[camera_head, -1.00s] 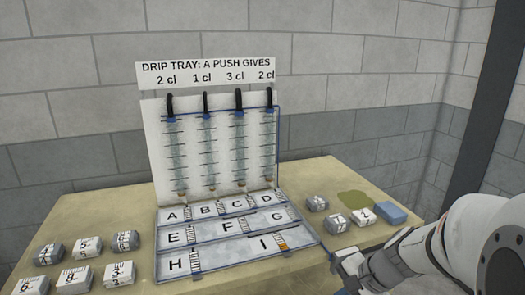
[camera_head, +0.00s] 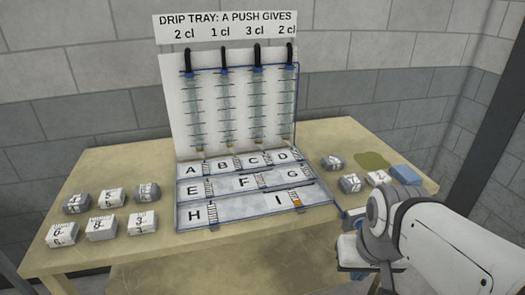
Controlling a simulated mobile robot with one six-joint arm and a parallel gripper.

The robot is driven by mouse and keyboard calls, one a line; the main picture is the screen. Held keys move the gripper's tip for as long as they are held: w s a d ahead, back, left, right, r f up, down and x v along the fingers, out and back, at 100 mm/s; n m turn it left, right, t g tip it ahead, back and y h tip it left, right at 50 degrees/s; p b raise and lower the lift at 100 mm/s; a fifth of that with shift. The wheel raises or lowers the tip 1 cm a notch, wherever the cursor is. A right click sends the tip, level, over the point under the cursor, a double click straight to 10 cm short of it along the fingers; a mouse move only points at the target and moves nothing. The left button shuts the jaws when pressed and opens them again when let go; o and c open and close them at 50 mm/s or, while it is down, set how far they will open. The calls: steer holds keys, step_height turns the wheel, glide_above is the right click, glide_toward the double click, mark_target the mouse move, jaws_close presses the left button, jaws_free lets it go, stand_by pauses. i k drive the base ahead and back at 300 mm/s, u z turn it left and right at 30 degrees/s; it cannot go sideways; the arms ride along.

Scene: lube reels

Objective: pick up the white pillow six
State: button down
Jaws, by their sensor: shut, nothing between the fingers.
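Several small numbered pillow-shaped blocks lie in two rows on the left of the table. The front row has a white block at its left end (camera_head: 62,234), a white block in the middle (camera_head: 101,228) and a white block on the right (camera_head: 142,223). The back row has a grey block (camera_head: 77,203), a white block (camera_head: 112,198) and another grey block (camera_head: 147,193). The digits are too small to read surely, so I cannot tell which white one is six. My gripper (camera_head: 350,254) is shut and empty at the table's front right, well away from these blocks.
The drip tray board (camera_head: 182,110) stands mid-table, with its lettered tray (camera_head: 255,217) in front. Right of it are two grey blocks (camera_head: 332,162) (camera_head: 350,183), a white block (camera_head: 377,178), a blue block (camera_head: 405,175) and a green patch (camera_head: 372,160). The table's front strip (camera_head: 160,258) is bare.

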mark_target(66, 234)
steer(key=u, duration=2.3)
steer(key=i, duration=1.35)
steer(key=z, duration=0.45)
